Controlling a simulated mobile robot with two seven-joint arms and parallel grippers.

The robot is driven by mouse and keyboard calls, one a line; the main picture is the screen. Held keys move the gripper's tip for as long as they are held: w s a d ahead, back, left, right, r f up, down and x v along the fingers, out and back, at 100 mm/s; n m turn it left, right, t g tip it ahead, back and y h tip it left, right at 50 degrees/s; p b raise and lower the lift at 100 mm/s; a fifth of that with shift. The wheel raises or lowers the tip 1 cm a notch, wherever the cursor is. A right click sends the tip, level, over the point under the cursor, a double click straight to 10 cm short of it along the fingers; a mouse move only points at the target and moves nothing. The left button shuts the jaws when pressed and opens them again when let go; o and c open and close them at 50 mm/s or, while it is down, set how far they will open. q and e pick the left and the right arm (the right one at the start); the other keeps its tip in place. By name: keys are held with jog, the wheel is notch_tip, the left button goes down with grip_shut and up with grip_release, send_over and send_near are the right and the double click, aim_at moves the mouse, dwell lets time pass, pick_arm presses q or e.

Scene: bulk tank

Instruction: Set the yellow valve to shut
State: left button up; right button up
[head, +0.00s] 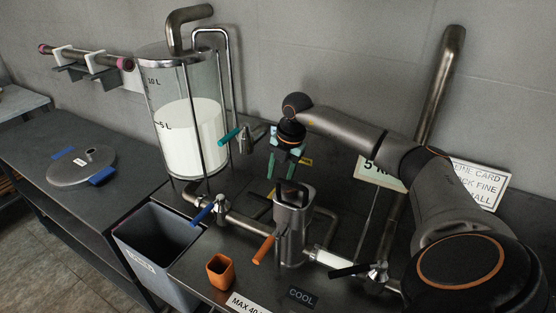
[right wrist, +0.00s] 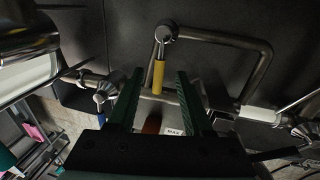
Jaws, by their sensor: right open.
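The yellow valve shows in the right wrist view as a grey metal stem with a yellow lever (right wrist: 158,76) that points down the picture, across the pipe that leaves the stem to the right. My right gripper (right wrist: 162,78) has its two green fingers spread, one on each side of the lever, with a visible gap to both. The yellow lever is not clearly visible there, being mostly hidden around the gripper. My left gripper is not in view.
A glass tank (head: 190,130) of white liquid stands behind left. Other levers are near: teal (head: 230,135), blue (head: 203,213), orange (head: 264,249) and black (head: 350,270). A steel vessel (head: 294,225) and an orange cup (head: 221,272) stand on the bench. A grey bin (head: 150,255) sits left.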

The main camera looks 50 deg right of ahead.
notch_tip(320, 180, up, 8)
jog(key=s, duration=0.1)
jog(key=shift+s+d+r, duration=0.25)
jog(key=shift+s, duration=0.1)
jog(key=shift+s+f, duration=0.1)
dwell(0.3)
